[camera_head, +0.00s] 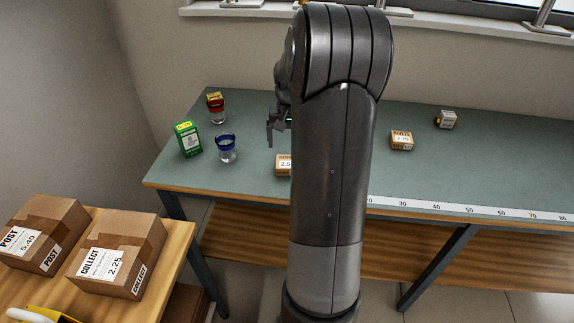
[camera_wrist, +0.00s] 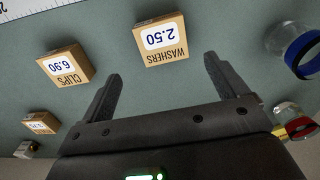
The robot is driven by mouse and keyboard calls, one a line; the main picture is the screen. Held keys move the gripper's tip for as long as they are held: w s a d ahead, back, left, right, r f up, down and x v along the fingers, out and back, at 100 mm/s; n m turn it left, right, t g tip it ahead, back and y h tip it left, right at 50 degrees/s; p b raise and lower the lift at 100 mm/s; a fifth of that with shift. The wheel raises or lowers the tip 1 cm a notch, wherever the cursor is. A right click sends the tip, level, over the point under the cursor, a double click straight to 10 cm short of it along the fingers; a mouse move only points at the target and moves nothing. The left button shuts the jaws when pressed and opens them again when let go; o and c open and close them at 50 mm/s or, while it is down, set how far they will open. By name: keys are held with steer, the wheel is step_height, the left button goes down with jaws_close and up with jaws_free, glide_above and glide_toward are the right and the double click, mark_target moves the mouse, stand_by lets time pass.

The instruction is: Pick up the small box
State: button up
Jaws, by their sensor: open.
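Several small cardboard boxes stand on the bench. The WASHERS box, marked 2.50 (camera_wrist: 163,42), lies just ahead of and between my fingertips in the wrist view; in the head view this box (camera_head: 283,165) is partly hidden by my arm. The CLIPS box, marked 6.90 (camera_wrist: 66,66), is to its left in the wrist view. A third small box (camera_wrist: 40,122) is farther off, and it also shows in the head view (camera_head: 401,140). A small pale-faced box (camera_head: 446,120) is beyond it. My gripper (camera_wrist: 162,68) is open and empty, above the bench.
A blue-lidded jar (camera_head: 227,149), a red-lidded jar (camera_head: 216,108) and a green box (camera_head: 188,140) stand at the bench's left. A ruler strip (camera_head: 470,209) runs along the front edge. Large POST (camera_head: 42,233) and COLLECT (camera_head: 118,253) cartons sit on a wooden table.

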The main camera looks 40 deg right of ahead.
mark_target(283, 161)
steer(key=f, duration=0.8)
steer(key=shift+s+a+f, duration=0.1)
steer(key=shift+a+f, duration=0.2)
steer(key=shift+a, duration=0.1)
steer(key=shift+c, duration=0.4)
steer(key=c, duration=1)
steer(key=shift+r, duration=0.15)
